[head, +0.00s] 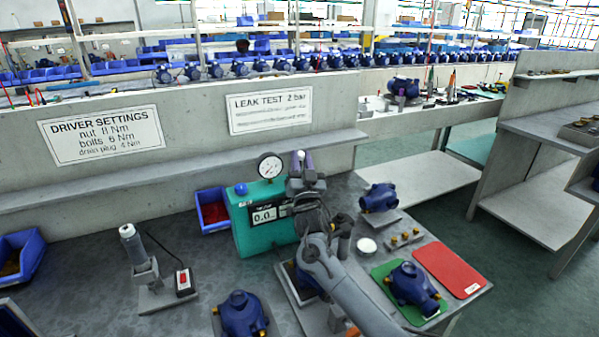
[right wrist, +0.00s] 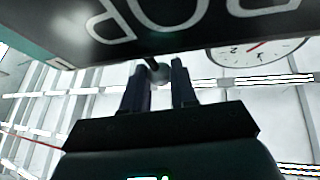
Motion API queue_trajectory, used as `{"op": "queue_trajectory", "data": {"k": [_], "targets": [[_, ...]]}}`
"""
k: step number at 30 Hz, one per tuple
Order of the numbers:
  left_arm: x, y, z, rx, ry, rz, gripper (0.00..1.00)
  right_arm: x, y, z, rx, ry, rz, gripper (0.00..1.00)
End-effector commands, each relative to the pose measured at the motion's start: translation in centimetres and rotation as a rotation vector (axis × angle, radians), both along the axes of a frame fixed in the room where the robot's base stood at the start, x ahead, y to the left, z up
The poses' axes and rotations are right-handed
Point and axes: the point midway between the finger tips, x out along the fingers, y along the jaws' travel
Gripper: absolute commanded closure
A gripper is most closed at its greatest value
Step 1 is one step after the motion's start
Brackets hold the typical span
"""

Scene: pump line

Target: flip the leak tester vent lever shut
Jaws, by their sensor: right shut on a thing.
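The leak tester is a teal box (head: 255,236) with a dark display reading 0.0 and a round dial gauge (head: 270,166) on top. My right gripper (head: 304,162) is at the upper right of the box, and its arm hides part of the tester's right side. In the right wrist view, the gripper's two dark fingers (right wrist: 159,70) are on either side of the grey round end of the vent lever (right wrist: 157,74), closed on it. The lever's base and exact angle are hard to make out in the head view. My left gripper is not in view.
Blue pumps stand at the front (head: 240,316), on a green mat (head: 383,272) and behind it (head: 378,198). A red mat (head: 448,268) lies at right. A driver on a stand (head: 150,270) and blue bins (head: 210,212) are at left. A low wall runs behind.

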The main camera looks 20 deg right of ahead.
Motion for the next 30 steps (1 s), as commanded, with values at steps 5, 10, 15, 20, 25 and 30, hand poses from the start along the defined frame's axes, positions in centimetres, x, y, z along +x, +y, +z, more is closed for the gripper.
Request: {"op": "queue_trajectory", "data": {"k": [5,10,15,20,25,30], "targets": [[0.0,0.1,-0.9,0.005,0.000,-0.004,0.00,-0.2,0.0,-0.2,0.005,-0.033,0.000,1.00],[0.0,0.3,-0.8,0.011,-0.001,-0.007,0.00,-0.2,0.0,-0.1,0.004,-0.033,-0.001,1.00],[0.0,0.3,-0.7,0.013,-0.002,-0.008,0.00,-0.2,0.0,-0.1,0.004,-0.032,-0.001,0.62],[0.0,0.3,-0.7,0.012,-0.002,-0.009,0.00,-0.2,0.0,-0.1,0.004,-0.032,-0.001,0.62],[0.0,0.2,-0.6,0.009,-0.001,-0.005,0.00,-0.3,0.0,-0.1,0.005,-0.032,-0.001,0.62],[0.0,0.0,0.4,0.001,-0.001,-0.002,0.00,-0.8,0.1,-0.2,0.005,-0.031,0.000,0.62]]}}
